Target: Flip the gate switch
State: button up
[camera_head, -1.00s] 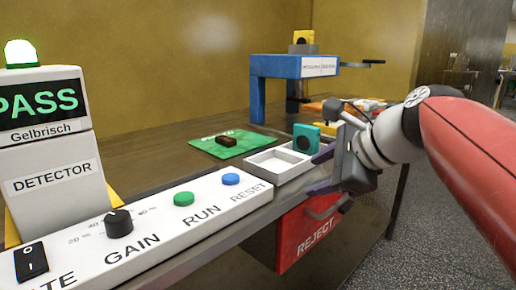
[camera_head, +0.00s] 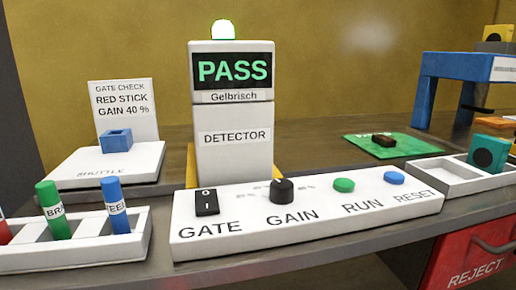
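The gate switch (camera_head: 207,202) is a black rocker marked 0 and I. It sits at the left end of the white control panel (camera_head: 310,238), above the word GATE. To its right on the panel are the black GAIN knob (camera_head: 282,191), the green RUN button (camera_head: 344,185) and the blue RESET button (camera_head: 394,178). Behind the panel stands the white detector (camera_head: 236,150), with a screen (camera_head: 233,70) reading PASS in green and a lit green lamp on top. My gripper is out of view now.
At left, a white rack (camera_head: 88,260) holds a green stick (camera_head: 52,212), a blue stick (camera_head: 115,208) and a partly visible red one. Behind it is the shuttle plate (camera_head: 110,158) with a blue holder and a GATE CHECK card. At right are a white tray (camera_head: 462,181) and the red REJECT bin (camera_head: 470,262).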

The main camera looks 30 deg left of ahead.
aim_at(206, 201)
jog(key=u, duration=1.8)
